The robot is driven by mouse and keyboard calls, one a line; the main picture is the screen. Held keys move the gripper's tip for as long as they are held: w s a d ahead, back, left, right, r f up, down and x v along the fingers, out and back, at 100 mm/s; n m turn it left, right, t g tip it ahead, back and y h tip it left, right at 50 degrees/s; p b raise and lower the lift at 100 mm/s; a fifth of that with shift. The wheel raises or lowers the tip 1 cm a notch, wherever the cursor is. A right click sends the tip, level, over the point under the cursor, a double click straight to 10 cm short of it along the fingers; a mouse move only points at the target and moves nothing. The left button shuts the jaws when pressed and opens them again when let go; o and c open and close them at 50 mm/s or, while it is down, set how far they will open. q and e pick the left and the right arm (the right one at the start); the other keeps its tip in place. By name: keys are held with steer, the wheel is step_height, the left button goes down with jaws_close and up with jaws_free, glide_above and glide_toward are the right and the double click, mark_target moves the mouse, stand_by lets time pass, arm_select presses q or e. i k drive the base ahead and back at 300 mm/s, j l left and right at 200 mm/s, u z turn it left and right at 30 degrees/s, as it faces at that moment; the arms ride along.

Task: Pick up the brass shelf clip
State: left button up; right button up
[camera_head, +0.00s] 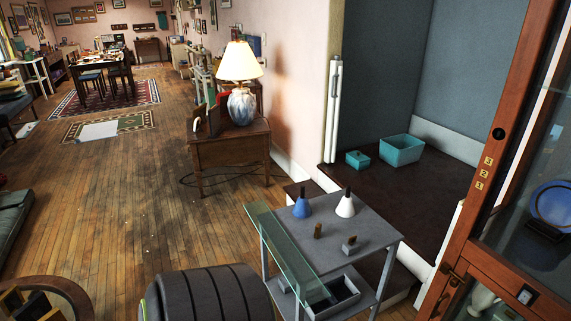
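A small brown-gold upright piece (318,230) stands on the top of a grey two-level cart (375,232); it may be the brass shelf clip, but it is too small to be sure. Just right of it is a small light-grey block with a darker brownish top (349,245), which could also be a clip. Neither of my grippers is in view, and nothing is seen touching these pieces.
A wooden glass-fronted cabinet (478,200) is at right. A dark ribbed rounded object (210,295) is front left. Wooden floor lies open farther left.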

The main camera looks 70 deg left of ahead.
mark_target(318, 230)
steer(key=j+u, duration=0.1)
steer(key=u, duration=1.75)
